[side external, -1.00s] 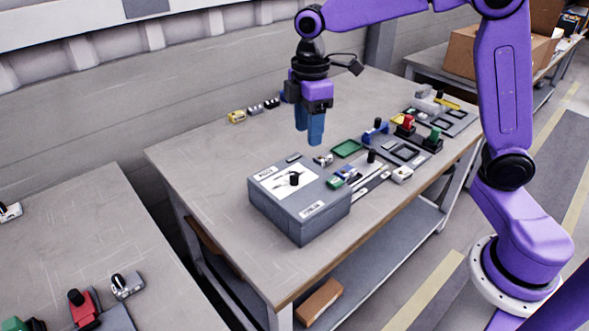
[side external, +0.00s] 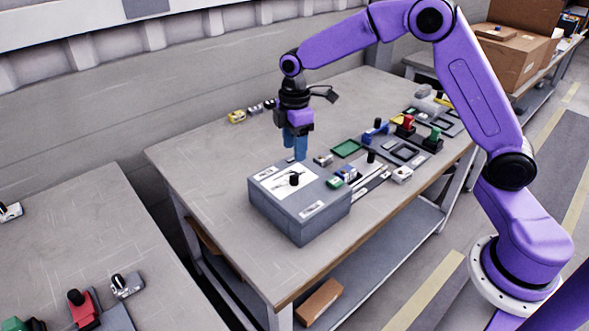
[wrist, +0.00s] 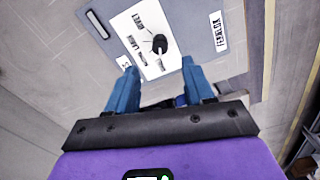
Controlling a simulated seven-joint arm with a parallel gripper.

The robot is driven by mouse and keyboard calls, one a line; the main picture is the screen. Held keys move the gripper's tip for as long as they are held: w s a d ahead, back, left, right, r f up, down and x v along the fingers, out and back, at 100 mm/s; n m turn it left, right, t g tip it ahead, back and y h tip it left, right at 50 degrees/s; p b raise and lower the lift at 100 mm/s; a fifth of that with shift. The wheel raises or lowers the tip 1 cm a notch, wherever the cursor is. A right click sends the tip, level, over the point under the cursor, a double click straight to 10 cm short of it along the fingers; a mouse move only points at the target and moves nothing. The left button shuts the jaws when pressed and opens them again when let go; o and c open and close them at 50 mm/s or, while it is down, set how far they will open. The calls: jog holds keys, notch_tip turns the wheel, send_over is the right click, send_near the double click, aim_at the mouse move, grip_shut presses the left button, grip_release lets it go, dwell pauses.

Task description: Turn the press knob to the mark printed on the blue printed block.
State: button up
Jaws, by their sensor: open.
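The black knob (side external: 294,179) stands on a white printed dial plate (side external: 281,184) on top of a grey box (side external: 290,216). In the wrist view the knob (wrist: 160,43) sits ahead of my fingertips, with small words printed around it that I cannot read surely. My gripper (side external: 299,156) is open and empty, above the far side of the box, apart from the knob. In the wrist view its two blue fingers (wrist: 159,68) are spread. A blue block-like piece (side external: 375,131) stands farther right on the table; I cannot tell whether it is the printed block or see any mark.
A green tray (side external: 347,149), small parts and grey fixtures lie right of the box. A red-handled piece (side external: 406,124) and a green one (side external: 433,139) stand farther right. Yellow and grey parts (side external: 237,117) line the table's far edge. The table left of the box is clear.

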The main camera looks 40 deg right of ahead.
aim_at(295, 174)
notch_tip(295, 174, down, 8)
jog(key=shift+r, duration=0.1)
dwell(0.4)
grip_shut()
